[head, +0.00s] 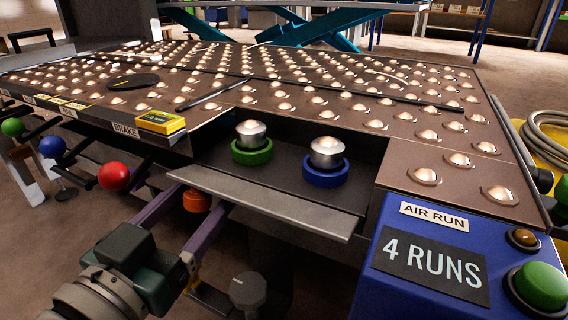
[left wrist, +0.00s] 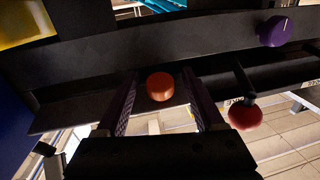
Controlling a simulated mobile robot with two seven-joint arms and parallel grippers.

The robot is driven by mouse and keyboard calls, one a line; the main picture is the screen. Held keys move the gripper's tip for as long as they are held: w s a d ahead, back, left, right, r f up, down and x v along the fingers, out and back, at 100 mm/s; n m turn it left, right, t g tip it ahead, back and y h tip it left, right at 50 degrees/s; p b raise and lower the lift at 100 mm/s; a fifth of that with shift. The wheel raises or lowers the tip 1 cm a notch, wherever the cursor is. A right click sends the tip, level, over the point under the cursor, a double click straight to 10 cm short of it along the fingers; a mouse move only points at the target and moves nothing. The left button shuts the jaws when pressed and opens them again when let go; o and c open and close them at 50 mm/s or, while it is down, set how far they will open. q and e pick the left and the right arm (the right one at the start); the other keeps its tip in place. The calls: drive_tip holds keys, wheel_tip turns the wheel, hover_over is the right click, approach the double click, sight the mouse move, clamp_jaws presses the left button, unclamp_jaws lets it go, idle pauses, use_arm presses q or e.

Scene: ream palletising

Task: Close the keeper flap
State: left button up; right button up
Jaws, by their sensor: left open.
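A grey metal flap (head: 275,203), which looks like the keeper flap, juts out along the front of the recess in the ball table (head: 60,88). An orange knob (head: 197,201) shows just under its left part; I cannot tell how it is fixed. My left gripper (head: 204,196) is open, its two purple fingers reaching up below the flap's left end, on either side of the orange knob. In the left wrist view the orange knob (left wrist: 160,87) shows between the open fingers (left wrist: 159,76), with gaps at both sides. My right gripper is not in view.
A green-ringed post (head: 252,152) and a blue-ringed post (head: 326,175) stand in the recess. Red (head: 114,176), blue (head: 52,147) and green (head: 13,127) knobs stick out at the left. A blue control box (head: 385,285) stands at the right.

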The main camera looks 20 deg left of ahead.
use_arm(q)
drive_tip(key=shift+w, duration=0.1)
clamp_jaws()
idle(0.6)
